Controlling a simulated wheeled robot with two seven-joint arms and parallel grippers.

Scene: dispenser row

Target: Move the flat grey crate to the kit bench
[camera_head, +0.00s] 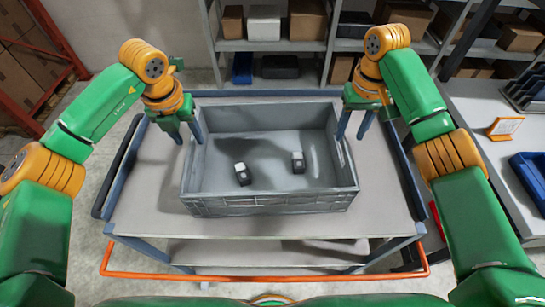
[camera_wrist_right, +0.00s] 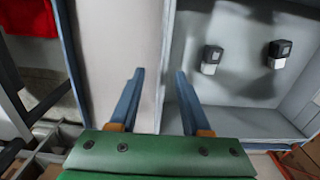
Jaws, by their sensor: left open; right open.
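The flat grey crate (camera_head: 270,205) stands on a grey-topped cart (camera_head: 150,215) in front of me. Two small black-and-white items (camera_head: 242,174) lie on its floor, apart from each other. My left gripper (camera_head: 186,134) is open at the crate's left wall, near the far corner. My right gripper (camera_head: 353,125) is open at the right wall, near the far corner. In the right wrist view, the right fingers (camera_wrist_right: 160,95) point to either side of the crate's wall (camera_wrist_right: 164,60), with gaps to it. Whether the left fingers straddle their wall is hard to tell.
A light bench (camera_head: 480,130) at the right holds a blue bin (camera_head: 530,172) and an orange-framed card (camera_head: 505,127). I cannot tell whether it is the kit bench. Shelves with boxes (camera_head: 264,23) stand behind the cart. The cart has an orange rail (camera_head: 265,276) at its front.

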